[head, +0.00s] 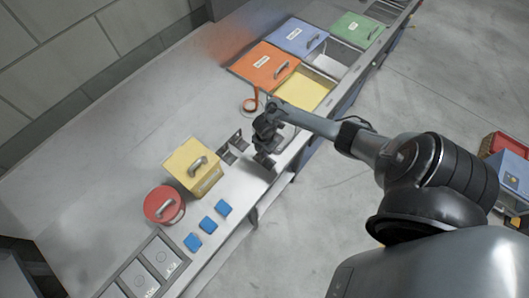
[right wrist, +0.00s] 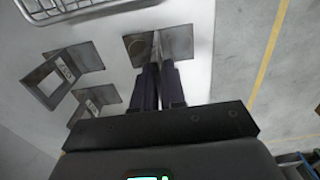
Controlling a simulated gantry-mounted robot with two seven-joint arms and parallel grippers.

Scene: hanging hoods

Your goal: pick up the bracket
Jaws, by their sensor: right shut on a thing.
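My right gripper (head: 264,148) is over the front part of the grey counter. In the right wrist view its two fingers (right wrist: 159,86) are closed on the upright plate of a grey metal angle bracket (right wrist: 178,42). In the head view this bracket (head: 263,160) shows just below the fingers, partly covered by them. I cannot tell whether it touches the counter. Two more L-shaped brackets stand beside it, one (right wrist: 56,76) farther out and one (right wrist: 94,102) nearer my wrist. My left gripper is not in view.
A yellow lidded box (head: 190,172), a red round container (head: 160,207) and several blue blocks (head: 208,224) stand left of the brackets. The counter's back left is clear.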

